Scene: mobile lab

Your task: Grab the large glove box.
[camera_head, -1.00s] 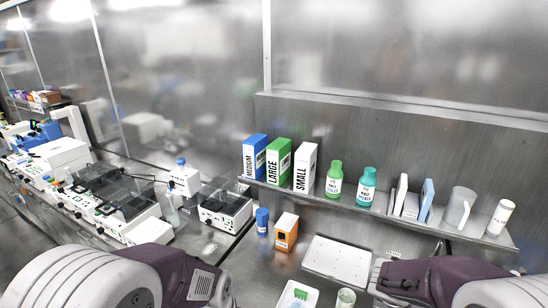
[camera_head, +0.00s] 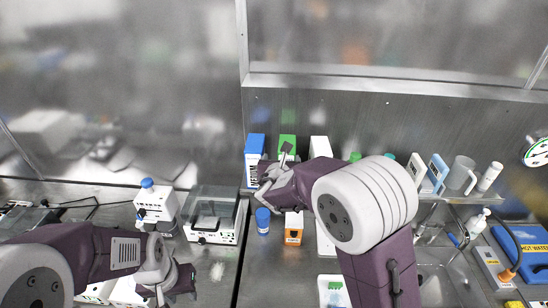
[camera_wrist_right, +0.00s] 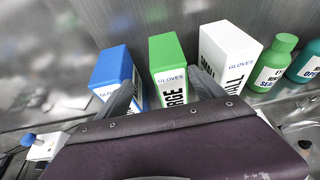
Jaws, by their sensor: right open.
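The large glove box is the green one. In the head view its green top (camera_head: 287,142) shows above my right gripper (camera_head: 272,168), which hides its lower part. In the right wrist view the green box (camera_wrist_right: 166,52) stands upright between the blue medium box (camera_wrist_right: 112,68) and the white small box (camera_wrist_right: 232,48). My right gripper (camera_wrist_right: 166,95) is open, its two fingers spread toward the left and right sides of the green box. I cannot tell whether they touch it. My left gripper (camera_head: 175,285) is low at the left, away from the boxes; its jaws are unclear.
The boxes stand close together on a wall shelf. Green (camera_wrist_right: 276,62) and teal (camera_wrist_right: 308,64) bottles are to their right. A balance (camera_head: 215,213) stands to the left.

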